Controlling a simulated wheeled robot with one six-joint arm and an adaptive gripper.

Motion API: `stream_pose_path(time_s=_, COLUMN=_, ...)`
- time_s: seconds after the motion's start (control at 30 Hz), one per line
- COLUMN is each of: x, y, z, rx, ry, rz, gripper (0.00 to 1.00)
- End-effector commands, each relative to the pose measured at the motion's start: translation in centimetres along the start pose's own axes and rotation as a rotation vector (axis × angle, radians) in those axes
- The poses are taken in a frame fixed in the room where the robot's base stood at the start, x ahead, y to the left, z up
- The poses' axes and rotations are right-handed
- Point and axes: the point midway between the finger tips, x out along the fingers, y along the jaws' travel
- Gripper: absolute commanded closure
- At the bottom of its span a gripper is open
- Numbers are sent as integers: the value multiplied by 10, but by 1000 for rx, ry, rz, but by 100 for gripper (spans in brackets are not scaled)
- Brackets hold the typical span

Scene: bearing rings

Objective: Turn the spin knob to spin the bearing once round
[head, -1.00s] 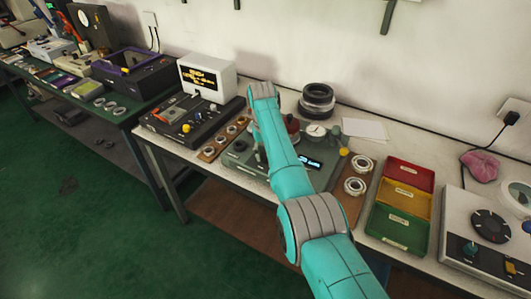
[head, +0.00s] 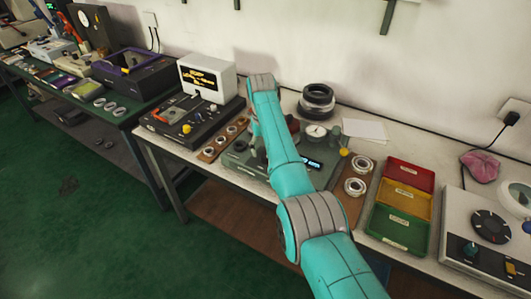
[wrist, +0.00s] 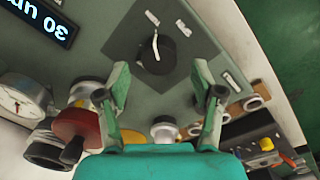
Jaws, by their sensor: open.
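In the wrist view a round black knob (wrist: 157,54) with a white pointer line sits on a dark square plate with small labels, too small to read; it looks like the spin knob. My gripper (wrist: 160,74) is open, its two green fingers apart on either side of the knob's near edge, with nothing between them that I can see held. Whether they touch the knob I cannot tell. The knob belongs to the grey-green machine (head: 238,160), which my arm partly covers in the head view. A red disc (wrist: 76,128) shows left of the fingers.
The machine's display (head: 311,163) and dial gauge (head: 316,130) stand right of my arm. Bearing rings (head: 355,187) lie on a brown board at right, beside red, yellow and green bins (head: 398,231). A black control box (head: 192,124) stands at left.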

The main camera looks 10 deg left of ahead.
Motion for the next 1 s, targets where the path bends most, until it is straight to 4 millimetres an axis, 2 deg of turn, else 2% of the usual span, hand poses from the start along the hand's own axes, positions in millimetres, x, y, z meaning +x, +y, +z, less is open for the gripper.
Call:
stream_pose_path(time_s=0.2, x=-46, y=0, z=-1, rx=0, ry=4, rz=0, gripper=33)
stream_pose_path(time_s=0.43, x=-80, y=0, z=-1, rx=0, ry=3, rz=0, gripper=33)
stream_pose_path(time_s=0.63, x=-92, y=0, z=0, rx=0, ry=0, rz=0, gripper=33)
stream_pose_path(time_s=1.0, x=-92, y=0, z=0, rx=0, ry=0, rz=0, gripper=33)
